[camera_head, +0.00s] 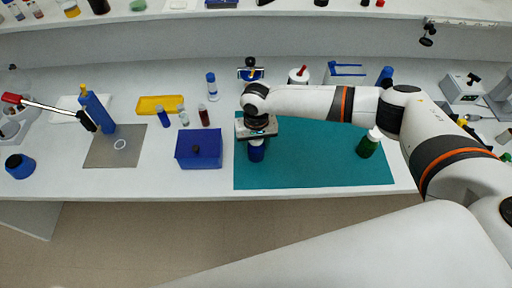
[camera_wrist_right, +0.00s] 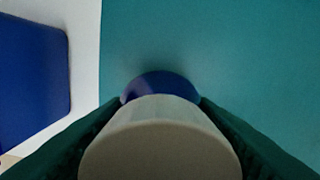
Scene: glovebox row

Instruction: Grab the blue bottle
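The blue bottle (camera_head: 256,153) stands upright near the left edge of the teal mat (camera_head: 315,170), its top partly hidden by my right gripper. In the right wrist view its pale cap (camera_wrist_right: 160,140) fills the lower middle, with the blue body (camera_wrist_right: 160,84) showing beyond it. My right gripper (camera_head: 257,138) is directly above and around the bottle. Its two dark fingers lie against both sides of the bottle with no visible gap, so it looks shut on it. My left gripper is not in view.
A blue box (camera_head: 199,155) sits just left of the mat. A green bottle (camera_head: 368,146) with a white cap stands on the mat's right part. A yellow tray (camera_head: 160,105) and small bottles stand further left. The mat between the two bottles is clear.

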